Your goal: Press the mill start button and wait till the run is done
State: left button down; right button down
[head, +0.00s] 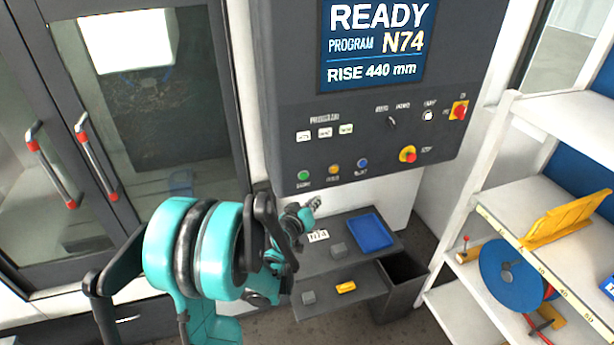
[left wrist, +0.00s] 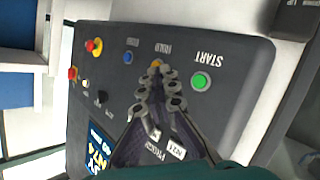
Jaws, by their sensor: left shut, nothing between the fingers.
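The mill's control panel (head: 375,120) is dark grey, with a screen (head: 377,42) reading READY, PROGRAM N74, RISE 440 mm. The green start button (head: 303,175) is at the panel's lower left; it also shows in the left wrist view (left wrist: 201,81), labelled START. My left gripper (head: 312,206) is shut and empty, below the start button in the head view. In the left wrist view its fingertips (left wrist: 164,80) appear beside the green button, in front of the panel near the yellow button (left wrist: 157,64). Contact with the panel cannot be told. My right gripper is not in view.
A blue button (head: 362,163) and a red stop knob (head: 407,154) are on the panel. Below is a shelf with a blue tray (head: 371,232) and an N74 tag (head: 318,236). Closed mill doors (head: 150,110) are at left; a white rack (head: 470,240) is at right.

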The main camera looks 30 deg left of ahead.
aim_at(304, 176)
pick_arm(q)
jog(key=shift+w+a+p, duration=0.2)
jog(key=shift+w+a, duration=1.25)
jog(key=shift+a, duration=0.25)
jog(key=shift+w+a+p, duration=0.15)
jog(key=shift+w+a, duration=1.25)
jog(key=shift+a, duration=0.25)
jog(key=shift+w+a, duration=0.25)
jog(key=shift+a, duration=0.05)
